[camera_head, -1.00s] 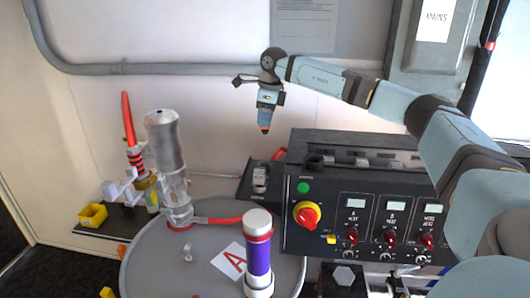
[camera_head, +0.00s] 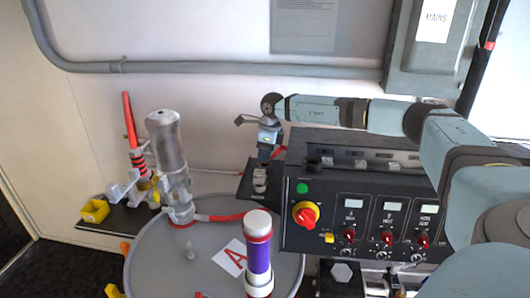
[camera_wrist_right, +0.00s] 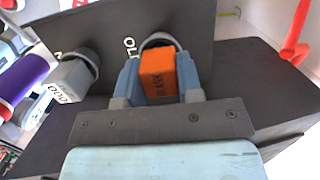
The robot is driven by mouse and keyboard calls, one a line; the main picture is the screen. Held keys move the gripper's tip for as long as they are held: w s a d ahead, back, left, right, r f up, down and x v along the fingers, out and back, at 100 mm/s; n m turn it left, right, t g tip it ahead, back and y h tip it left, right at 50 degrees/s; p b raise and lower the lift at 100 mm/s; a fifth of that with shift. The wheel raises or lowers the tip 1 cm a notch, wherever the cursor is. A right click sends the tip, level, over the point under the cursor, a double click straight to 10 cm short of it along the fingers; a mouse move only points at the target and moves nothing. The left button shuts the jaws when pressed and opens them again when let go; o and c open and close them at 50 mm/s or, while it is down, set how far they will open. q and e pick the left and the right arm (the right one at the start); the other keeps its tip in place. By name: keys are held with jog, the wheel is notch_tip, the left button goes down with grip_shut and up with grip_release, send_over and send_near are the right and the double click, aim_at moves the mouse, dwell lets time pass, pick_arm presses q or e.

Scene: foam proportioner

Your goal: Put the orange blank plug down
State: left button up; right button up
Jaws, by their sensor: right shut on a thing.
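The orange blank plug (camera_wrist_right: 158,75) is between the fingers of my right gripper (camera_wrist_right: 160,80), which is shut on it. In the head view my right gripper (camera_head: 266,152) points down, low over the small dark shelf (camera_head: 246,189) at the left end of the control panel. In the right wrist view the plug is at a round grey ring or socket (camera_wrist_right: 160,40) on the dark shelf. I cannot tell whether it is seated in it. A grey block-shaped plug (camera_wrist_right: 72,80) with lettering stands beside it. My left gripper is not in view.
The black control panel (camera_head: 330,242) with a red and yellow knob is just right of the shelf. A grey drum (camera_head: 150,260) stands in front, with a purple-banded cylinder (camera_head: 258,262) and a clear-and-metal cylinder (camera_head: 168,150).

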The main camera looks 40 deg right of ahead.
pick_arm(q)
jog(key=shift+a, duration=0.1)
pick_arm(e)
jog(key=shift+f, duration=0.2)
jog(key=o, duration=0.7)
jog(key=shift+o, duration=1.1)
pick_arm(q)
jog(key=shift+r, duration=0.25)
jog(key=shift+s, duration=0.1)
pick_arm(e)
jog(key=shift+r, duration=0.1)
